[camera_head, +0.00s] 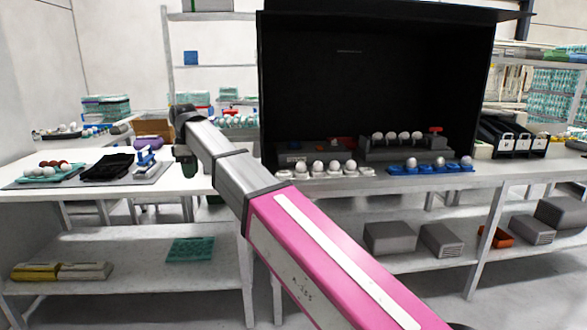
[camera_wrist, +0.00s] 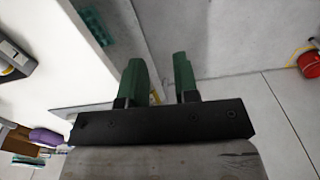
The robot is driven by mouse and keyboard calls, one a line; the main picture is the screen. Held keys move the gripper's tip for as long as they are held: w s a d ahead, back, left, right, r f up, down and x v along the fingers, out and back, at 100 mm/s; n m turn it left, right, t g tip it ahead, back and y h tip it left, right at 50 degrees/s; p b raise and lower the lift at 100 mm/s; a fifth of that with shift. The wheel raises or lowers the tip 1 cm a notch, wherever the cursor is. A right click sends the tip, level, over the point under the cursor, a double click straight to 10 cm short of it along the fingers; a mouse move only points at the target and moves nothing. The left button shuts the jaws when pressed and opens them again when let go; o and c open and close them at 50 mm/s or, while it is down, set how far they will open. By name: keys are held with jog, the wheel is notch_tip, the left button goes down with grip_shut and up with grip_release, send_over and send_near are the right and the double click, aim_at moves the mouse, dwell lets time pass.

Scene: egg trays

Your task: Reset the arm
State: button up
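My arm reaches up from the lower right of the head view, across the front of the tables. My gripper (camera_wrist: 159,78) shows in the wrist view with two green fingers set well apart and nothing between them. In the head view the gripper (camera_head: 186,165) hangs at the left end of the arm, in front of the left table's right end, and its fingers are too small there to judge. In the wrist view floor and a white table edge lie beyond the fingers.
A left table (camera_head: 100,188) bears an egg tray (camera_head: 46,175) and a black item (camera_head: 107,167). A large black box (camera_head: 375,75) stands on the right table, with a white egg tray (camera_head: 325,171) and a blue egg tray (camera_head: 431,169) before it. Shelves below hold grey boxes (camera_head: 390,238).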

jog(key=w+d+f+m, duration=0.2)
jog(key=d+f+m, duration=0.3)
jog(key=d+f, duration=0.8)
jog(key=w+d+f+m, duration=0.2)
jog(key=d+f+m, duration=0.2)
jog(key=d+f, duration=0.95)
jog(key=s+d+f+m, duration=0.3)
jog(key=s+d+f, duration=0.1)
jog(key=d, duration=0.4)
jog(key=s+d+f+m, duration=0.3)
jog(key=s+d+f, duration=0.1)
jog(key=d, duration=0.4)
jog(key=s+d+f+m, duration=0.3)
jog(key=d+f, duration=0.3)
jog(key=d, duration=0.3)
jog(key=shift+s+f, duration=0.25)
jog(key=shift+s, duration=0.2)
